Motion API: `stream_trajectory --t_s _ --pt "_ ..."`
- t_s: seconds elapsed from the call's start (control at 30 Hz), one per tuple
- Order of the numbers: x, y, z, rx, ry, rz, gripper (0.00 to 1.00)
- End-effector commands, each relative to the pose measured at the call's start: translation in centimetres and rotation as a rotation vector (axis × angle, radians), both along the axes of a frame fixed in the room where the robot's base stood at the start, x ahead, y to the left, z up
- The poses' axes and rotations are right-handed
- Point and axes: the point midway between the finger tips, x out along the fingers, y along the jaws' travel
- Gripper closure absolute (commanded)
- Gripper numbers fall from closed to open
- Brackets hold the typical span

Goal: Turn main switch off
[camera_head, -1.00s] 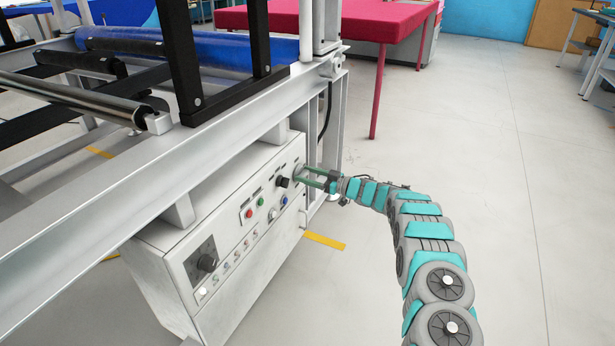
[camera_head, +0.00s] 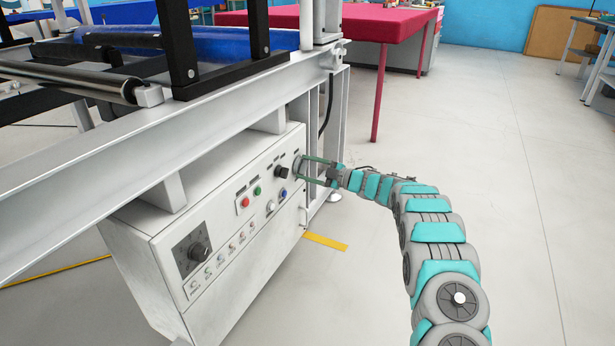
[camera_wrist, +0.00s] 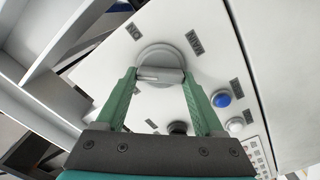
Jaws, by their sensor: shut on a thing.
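The main switch is a round grey rotary knob with a raised bar handle (camera_wrist: 160,75), beside labels reading "ON" and "MAIN" in the wrist view. It sits at the far right end of the white control panel (camera_head: 215,222) in the head view, partly hidden by my gripper. My gripper (camera_head: 305,172) reaches it from the right, with its two green fingers at the knob. In the wrist view my gripper (camera_wrist: 159,77) is shut on the handle, one finger at each end of the bar. The bar lies roughly level across that picture. A smaller label below the knob is unreadable.
Near the switch are a black knob (camera_head: 281,172), a blue button (camera_head: 283,192), a green button (camera_head: 257,190) and a red button (camera_head: 245,202). A larger black dial (camera_head: 198,252) is at the panel's near end. A metal frame beam (camera_head: 130,165) runs above. Floor at right is clear.

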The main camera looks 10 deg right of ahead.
Motion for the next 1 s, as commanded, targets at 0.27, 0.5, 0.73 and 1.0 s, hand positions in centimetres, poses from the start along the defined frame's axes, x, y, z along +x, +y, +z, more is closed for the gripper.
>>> stream_trajectory --t_s 0.27,0.5,0.73,1.0 --pt "-0.08 0.05 -0.68 -0.156 -0.211 0.0 0.86" --pt "-0.1 -0.02 -0.65 -0.274 -0.375 0.0 0.86" --pt "-0.13 0.04 -0.59 -0.359 -0.491 0.0 0.86" --pt "-0.14 0.03 -0.55 -0.413 -0.564 0.001 0.86"
